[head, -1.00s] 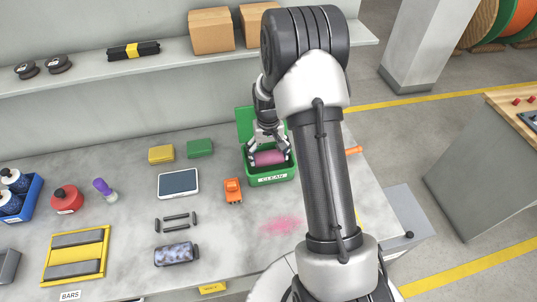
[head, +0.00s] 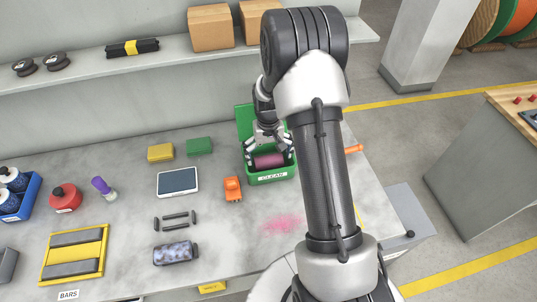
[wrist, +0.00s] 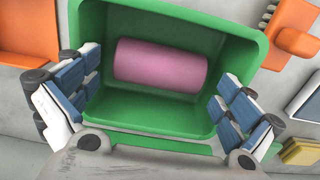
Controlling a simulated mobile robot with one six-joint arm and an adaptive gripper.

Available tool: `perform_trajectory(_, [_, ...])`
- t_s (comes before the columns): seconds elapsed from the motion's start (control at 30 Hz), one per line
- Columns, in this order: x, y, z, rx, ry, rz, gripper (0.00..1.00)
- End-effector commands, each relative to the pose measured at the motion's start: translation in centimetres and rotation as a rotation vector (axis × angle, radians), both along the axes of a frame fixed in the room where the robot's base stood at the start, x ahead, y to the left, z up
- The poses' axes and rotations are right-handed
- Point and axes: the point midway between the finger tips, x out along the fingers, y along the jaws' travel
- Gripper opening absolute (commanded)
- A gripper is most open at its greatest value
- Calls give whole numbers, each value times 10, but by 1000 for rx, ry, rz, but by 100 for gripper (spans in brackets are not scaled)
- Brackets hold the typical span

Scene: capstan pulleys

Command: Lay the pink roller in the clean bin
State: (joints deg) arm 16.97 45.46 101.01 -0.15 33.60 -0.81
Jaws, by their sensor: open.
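The pink roller (head: 268,161) lies on its side inside the green bin labelled CLEAN (head: 272,178). In the wrist view the roller (wrist: 160,68) rests on the floor of the bin (wrist: 205,115), with green showing around it. My gripper (head: 269,151) is above the bin. In the wrist view its two blue-padded fingers (wrist: 158,95) are spread wide, one on each side of the roller and apart from it. The gripper is open and empty.
An orange tool (head: 232,190) lies left of the bin, beside a tablet (head: 178,181). Yellow (head: 160,152) and green (head: 199,146) blocks lie behind. A shelf (head: 170,55) with boxes runs along the back. A pink smudge (head: 283,224) marks the bare bench in front.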

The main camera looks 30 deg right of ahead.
Motion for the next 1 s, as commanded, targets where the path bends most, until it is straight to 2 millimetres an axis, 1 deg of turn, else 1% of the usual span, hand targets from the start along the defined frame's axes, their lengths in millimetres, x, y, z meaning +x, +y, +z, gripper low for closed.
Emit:
perform_trajectory(0.2, [0,0,2,0,0,0,100])
perform_trajectory(0.27, [0,0,6,0,0,0,100])
perform_trajectory(0.33, [0,0,14,0,-1,0,100])
perform_trajectory(0.47, [1,0,39,-1,-4,0,100])
perform_trajectory(0.6, [1,0,72,-1,-4,0,100])
perform_trajectory(0.7, [1,0,93,-1,-4,0,100])
perform_trajectory(0.8, [1,0,111,-1,-3,0,100])
perform_trajectory(0.9, [0,0,123,0,-1,0,100])
perform_trajectory(1.0, [0,0,130,0,-1,1,100])
